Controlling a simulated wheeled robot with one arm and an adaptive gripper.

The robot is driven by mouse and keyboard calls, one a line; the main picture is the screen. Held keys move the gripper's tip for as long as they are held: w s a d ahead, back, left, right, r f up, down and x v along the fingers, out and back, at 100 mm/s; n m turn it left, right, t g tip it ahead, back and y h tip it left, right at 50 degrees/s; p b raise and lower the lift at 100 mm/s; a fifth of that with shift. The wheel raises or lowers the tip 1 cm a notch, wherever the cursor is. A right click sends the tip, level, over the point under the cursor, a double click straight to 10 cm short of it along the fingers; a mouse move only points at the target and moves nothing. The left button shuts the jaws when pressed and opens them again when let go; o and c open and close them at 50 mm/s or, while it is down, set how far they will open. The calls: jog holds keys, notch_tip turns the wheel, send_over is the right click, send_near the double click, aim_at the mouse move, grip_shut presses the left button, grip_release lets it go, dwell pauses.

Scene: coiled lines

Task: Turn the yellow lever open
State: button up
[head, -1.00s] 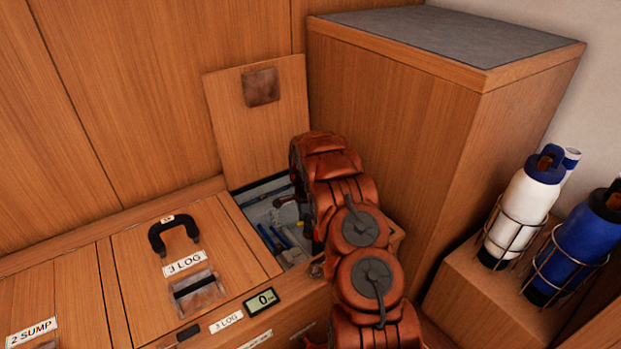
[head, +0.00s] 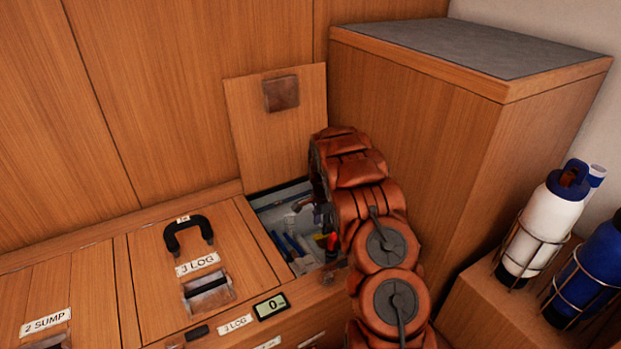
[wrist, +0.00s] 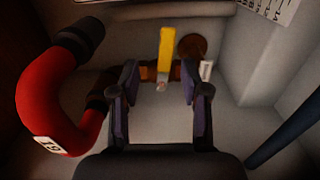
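The yellow lever (wrist: 166,50) shows in the wrist view, pointing up the picture from a brass-coloured valve (wrist: 162,86) inside an open compartment. My gripper (wrist: 160,92) is open, its two dark fingers to either side of the valve body just below the lever. I cannot tell whether the fingers touch it. A small white tag (wrist: 207,70) hangs at the valve's right. In the head view my orange arm (head: 370,220) reaches over the open compartment (head: 262,205), and the lever and fingertips are hidden.
A thick red hose (wrist: 50,105) curves along the left in the wrist view, and a dark blue pipe (wrist: 285,130) lies at right. The raised hatch lid (head: 285,135) leans behind the compartment. A closed hatch marked 3 LOG (head: 165,275) is at left; a tall wooden cabinet (head: 440,130) stands right.

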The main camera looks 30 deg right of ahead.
jog(key=s+a+r+n+p, duration=0.1)
jog(key=s+a+r+p, duration=0.1)
jog(key=r, duration=0.6)
jog(key=s+a+r+n+p, duration=0.1)
jog(key=s+a+r+p, duration=0.1)
jog(key=r+p, duration=0.3)
jog(key=s+a+r+n+p, duration=0.1)
jog(key=a+r+n+p, duration=0.1)
jog(key=r, duration=0.9)
jog(key=shift+s+a+r+g+p, duration=0.3)
jog(key=shift+s+a+p, duration=0.1)
jog(key=shift+a+p, duration=0.55)
jog(key=shift+c, duration=0.3)
